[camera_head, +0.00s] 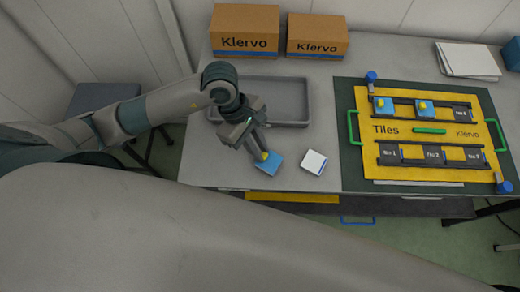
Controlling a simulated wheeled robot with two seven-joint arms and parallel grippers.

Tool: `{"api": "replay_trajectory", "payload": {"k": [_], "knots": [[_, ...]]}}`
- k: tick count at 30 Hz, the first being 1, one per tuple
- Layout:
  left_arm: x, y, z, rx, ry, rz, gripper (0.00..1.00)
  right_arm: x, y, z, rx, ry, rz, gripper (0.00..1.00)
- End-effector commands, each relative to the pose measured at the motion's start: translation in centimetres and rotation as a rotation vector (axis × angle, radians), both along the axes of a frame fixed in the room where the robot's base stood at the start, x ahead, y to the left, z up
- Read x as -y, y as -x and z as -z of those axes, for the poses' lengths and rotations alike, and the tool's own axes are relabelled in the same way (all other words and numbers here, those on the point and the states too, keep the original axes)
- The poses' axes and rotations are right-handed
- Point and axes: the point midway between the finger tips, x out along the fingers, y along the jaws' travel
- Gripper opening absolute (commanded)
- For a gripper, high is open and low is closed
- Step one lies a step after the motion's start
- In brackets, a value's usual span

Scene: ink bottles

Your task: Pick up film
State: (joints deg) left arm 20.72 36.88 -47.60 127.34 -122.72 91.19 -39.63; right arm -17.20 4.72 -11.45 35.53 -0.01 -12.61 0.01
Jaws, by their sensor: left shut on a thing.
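My left gripper (259,152) reaches in from the left and is shut on a blue square piece with a yellow top (268,166) near the front edge of the grey table. The fingers cover part of the yellow top. I cannot tell whether the piece touches the table. A white square piece (314,162) lies just to its right, apart from it. No thing in view is clearly marked as film. My right gripper is not in view.
A grey tray (290,124) lies behind the gripper. Two Klervo boxes (245,42) stand at the back. A yellow Tiles board (395,130) with labelled slots, two blue pieces (383,106) and green handles lies on a dark mat at right. White sheets (467,58) lie at the back right.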

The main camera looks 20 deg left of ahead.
Motion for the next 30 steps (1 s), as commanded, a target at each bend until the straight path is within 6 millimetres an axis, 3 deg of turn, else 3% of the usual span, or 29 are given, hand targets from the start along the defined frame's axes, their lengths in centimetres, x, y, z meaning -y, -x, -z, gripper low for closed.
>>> {"api": "replay_trajectory", "payload": {"k": [8, 21, 30], "knots": [[0.3, -0.2, -3.2, 0.007, 0.003, 0.002, 0.07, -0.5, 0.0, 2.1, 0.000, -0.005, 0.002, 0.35], [8.1, -1.0, -7.7, 0.005, 0.003, 0.003, 0.07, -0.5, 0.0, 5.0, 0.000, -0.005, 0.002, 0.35], [11.1, -1.3, -9.7, 0.003, 0.001, 0.001, 0.07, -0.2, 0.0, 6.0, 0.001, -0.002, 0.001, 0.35]]}}
